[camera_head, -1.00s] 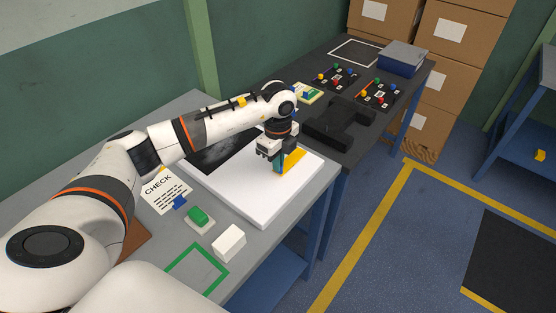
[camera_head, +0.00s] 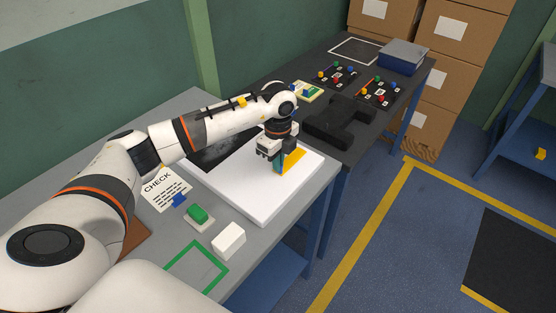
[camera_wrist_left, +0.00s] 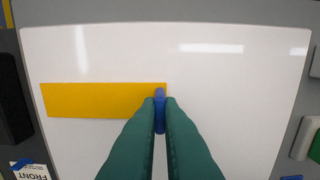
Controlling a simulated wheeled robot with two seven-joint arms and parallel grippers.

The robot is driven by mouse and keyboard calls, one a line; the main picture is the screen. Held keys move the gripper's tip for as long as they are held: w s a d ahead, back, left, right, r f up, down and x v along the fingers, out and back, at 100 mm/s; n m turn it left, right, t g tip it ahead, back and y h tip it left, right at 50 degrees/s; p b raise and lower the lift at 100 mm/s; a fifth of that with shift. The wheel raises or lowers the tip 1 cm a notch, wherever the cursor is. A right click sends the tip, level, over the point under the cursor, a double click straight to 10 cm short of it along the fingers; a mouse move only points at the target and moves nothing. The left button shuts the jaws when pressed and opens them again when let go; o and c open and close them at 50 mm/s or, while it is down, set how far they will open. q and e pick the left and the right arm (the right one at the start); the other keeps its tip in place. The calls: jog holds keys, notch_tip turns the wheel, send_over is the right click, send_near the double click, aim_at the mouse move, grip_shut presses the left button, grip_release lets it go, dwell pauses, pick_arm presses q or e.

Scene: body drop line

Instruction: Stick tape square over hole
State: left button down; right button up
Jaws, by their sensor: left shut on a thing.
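My left gripper (camera_head: 278,168) is over the white panel (camera_head: 252,202), its teal fingers pointing down at it. In the left wrist view the fingers (camera_wrist_left: 160,104) are shut on a small blue piece (camera_wrist_left: 160,112), seen nearly edge-on, which looks like the tape square. The fingertips are at the right end of a yellow strip (camera_wrist_left: 95,100) on the panel; the strip also shows beside the gripper in the head view (camera_head: 293,161). Whether the blue piece touches the panel I cannot tell. No hole shows. My right gripper is out of view.
Left of the panel are a CHECK card (camera_head: 165,194) with blue tape, a green block (camera_head: 197,213) and a white block (camera_head: 229,240). A green square outline (camera_head: 213,287) marks clear table. A black part (camera_head: 338,124) lies on the farther dark table.

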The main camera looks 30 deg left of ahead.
pick_arm(q)
jog(key=shift+f, duration=0.25)
jog(key=c, duration=1.5)
grip_release()
jog(key=shift+r+p, duration=2.45)
jog(key=shift+r, duration=1.15)
jog(key=shift+f, duration=0.1)
